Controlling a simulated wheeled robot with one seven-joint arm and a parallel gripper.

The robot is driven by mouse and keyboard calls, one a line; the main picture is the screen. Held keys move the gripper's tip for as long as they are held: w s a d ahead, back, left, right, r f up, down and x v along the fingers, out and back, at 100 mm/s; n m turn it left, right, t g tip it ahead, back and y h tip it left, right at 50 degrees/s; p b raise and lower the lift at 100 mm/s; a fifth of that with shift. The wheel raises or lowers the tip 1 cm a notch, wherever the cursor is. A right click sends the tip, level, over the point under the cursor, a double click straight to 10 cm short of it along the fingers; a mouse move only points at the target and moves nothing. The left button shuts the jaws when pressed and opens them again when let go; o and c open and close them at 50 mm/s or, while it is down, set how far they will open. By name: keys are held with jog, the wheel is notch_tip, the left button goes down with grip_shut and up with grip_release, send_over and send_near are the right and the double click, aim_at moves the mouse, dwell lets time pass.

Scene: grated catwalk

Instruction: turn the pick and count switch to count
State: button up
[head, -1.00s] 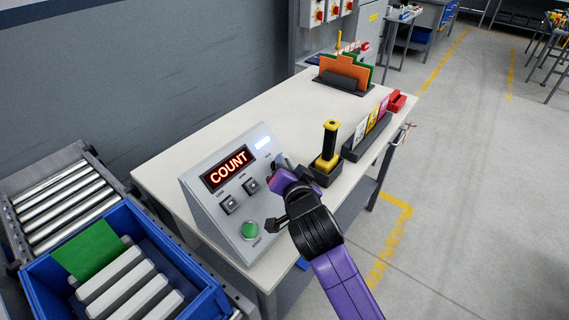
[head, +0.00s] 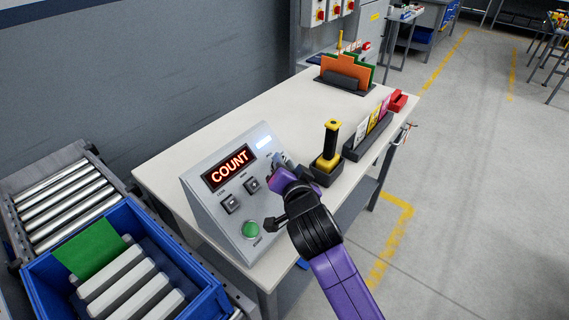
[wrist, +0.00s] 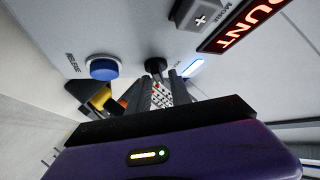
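The grey control box (head: 213,223) stands on the near end of the bench. Its display (head: 229,167) is lit and reads COUNT; part of it shows in the wrist view (wrist: 247,25). A small black knob (wrist: 155,65) stands out from the panel, between a blue release button (wrist: 103,67) and a lit strip (wrist: 193,68). In the head view my gripper (head: 278,172) is at the panel's right side and hides part of it. In the wrist view my gripper (wrist: 157,88) has its fingers apart, with the knob just beyond the tips. I cannot tell whether they touch it.
A black and yellow handled tool (head: 330,146) stands in a holder close right of my gripper. A card rack (head: 367,140) and red bin (head: 397,103) lie beyond it. A blue crate (head: 205,284) and rollers (head: 62,205) are at left. The bench middle is clear.

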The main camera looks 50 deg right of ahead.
jog(key=b+v, duration=0.1)
jog(key=v, duration=0.6)
jog(key=shift+s+a, duration=0.2)
jog(key=shift+s, duration=0.1)
jog(key=shift+r, duration=0.2)
